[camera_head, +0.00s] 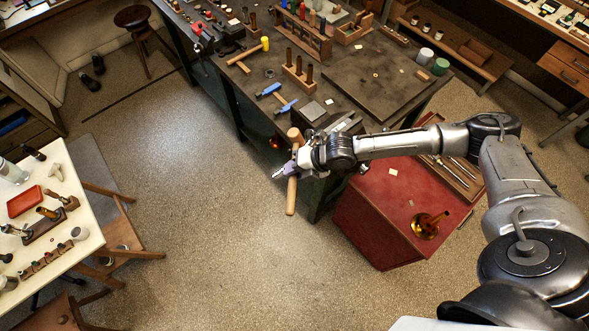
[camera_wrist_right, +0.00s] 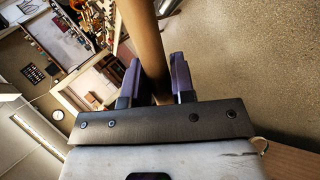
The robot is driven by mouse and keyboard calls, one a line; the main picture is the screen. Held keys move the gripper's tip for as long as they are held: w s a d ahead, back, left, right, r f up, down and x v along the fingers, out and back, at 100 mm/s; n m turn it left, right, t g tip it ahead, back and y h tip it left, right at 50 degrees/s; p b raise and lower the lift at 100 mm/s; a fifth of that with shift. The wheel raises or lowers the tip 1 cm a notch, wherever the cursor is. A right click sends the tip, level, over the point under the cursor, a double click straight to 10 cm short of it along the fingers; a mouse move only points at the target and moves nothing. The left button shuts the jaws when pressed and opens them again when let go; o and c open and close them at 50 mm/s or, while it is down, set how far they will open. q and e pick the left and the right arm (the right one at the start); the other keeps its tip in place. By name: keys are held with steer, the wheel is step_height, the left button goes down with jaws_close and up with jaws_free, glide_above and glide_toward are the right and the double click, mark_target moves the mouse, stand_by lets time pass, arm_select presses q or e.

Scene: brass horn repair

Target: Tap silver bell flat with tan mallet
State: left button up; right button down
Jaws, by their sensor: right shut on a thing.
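My right gripper (camera_head: 290,170) is shut on the tan mallet (camera_head: 291,198) and holds it in the air over open floor, beside the dark workbench. The mallet hangs roughly upright in the head view, with a thicker end at the top. In the right wrist view the tan shaft (camera_wrist_right: 145,45) passes between the purple fingers of the gripper (camera_wrist_right: 155,78). I cannot make out a silver bell in either view. A brass-coloured flared bell piece (camera_head: 425,226) lies on the red-topped cabinet (camera_head: 375,205), right of the gripper. My left gripper is not in view.
The dark workbench (camera_head: 345,75) carries blue-headed hammers (camera_head: 269,90), a yellow-headed mallet (camera_head: 265,44) and wooden tool racks. A white table (camera_head: 85,215) with a red tray (camera_head: 24,201) stands at left. The floor (camera_head: 210,180) between is clear. A stool (camera_head: 132,17) stands behind.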

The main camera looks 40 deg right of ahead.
steer(key=shift+r, duration=0.15)
steer(key=shift+w+a+r+p, duration=0.15)
steer(key=shift+r+p, duration=0.15)
steer(key=shift+p, duration=0.15)
stand_by(0.4)
stand_by(0.6)
steer(key=f, duration=0.1)
steer(key=f+b, duration=0.1)
steer(key=s+d+f+b, duration=0.1)
steer(key=shift+f, duration=0.3)
